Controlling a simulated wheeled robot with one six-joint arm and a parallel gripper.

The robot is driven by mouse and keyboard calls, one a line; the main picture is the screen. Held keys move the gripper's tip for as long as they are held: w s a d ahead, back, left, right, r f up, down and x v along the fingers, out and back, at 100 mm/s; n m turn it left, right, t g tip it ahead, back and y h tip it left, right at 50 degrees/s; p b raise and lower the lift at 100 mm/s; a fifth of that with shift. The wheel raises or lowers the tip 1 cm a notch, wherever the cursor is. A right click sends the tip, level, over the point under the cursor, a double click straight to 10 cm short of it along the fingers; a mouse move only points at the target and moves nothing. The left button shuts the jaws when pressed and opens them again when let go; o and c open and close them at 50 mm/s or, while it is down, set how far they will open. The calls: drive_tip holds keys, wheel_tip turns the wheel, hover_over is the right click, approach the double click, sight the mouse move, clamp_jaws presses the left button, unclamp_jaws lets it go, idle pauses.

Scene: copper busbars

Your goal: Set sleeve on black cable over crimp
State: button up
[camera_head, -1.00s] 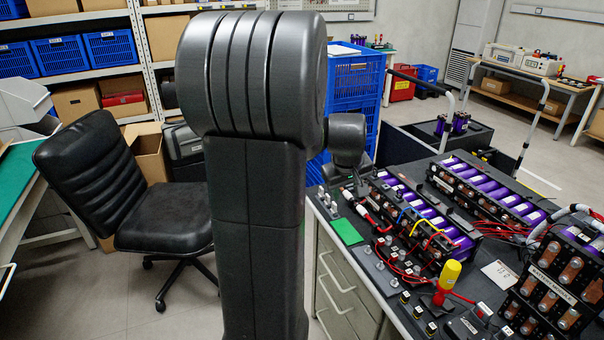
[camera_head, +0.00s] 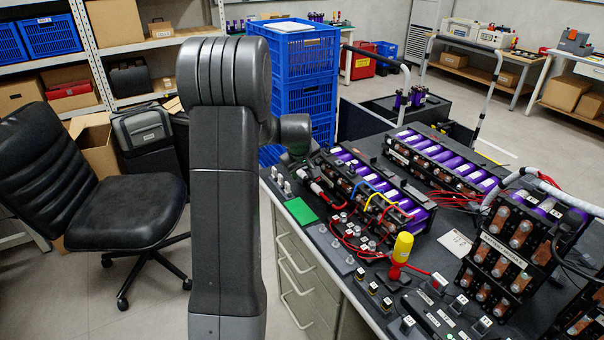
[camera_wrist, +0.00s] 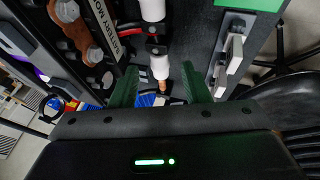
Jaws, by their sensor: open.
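In the wrist view, my gripper (camera_wrist: 160,70) is open, with one green finger on each side of a white sleeve (camera_wrist: 160,67). The sleeve sits between the fingers with a gap on both sides. A copper-coloured end (camera_wrist: 163,86) shows just below it; I cannot tell how far the sleeve covers the crimp. A second white piece (camera_wrist: 153,10) is in line above, beyond a dark holder (camera_wrist: 156,40). The cable's colour is unclear here. In the head view my arm hides the gripper, near the bench's far left end.
White-ended pegs (camera_head: 281,180) stand near the left edge. A black chair (camera_head: 125,215) and blue crates (camera_head: 298,80) are near my arm.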

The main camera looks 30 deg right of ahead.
drive_tip(key=shift+x, duration=1.05)
clamp_jaws()
drive_tip(key=shift+w+a+p, duration=0.15)
drive_tip(key=shift+w+p, duration=0.25)
drive_tip(key=shift+w, duration=2.05)
drive_tip(key=shift+r, duration=0.1)
unclamp_jaws()
drive_tip(key=shift+w, duration=0.1)
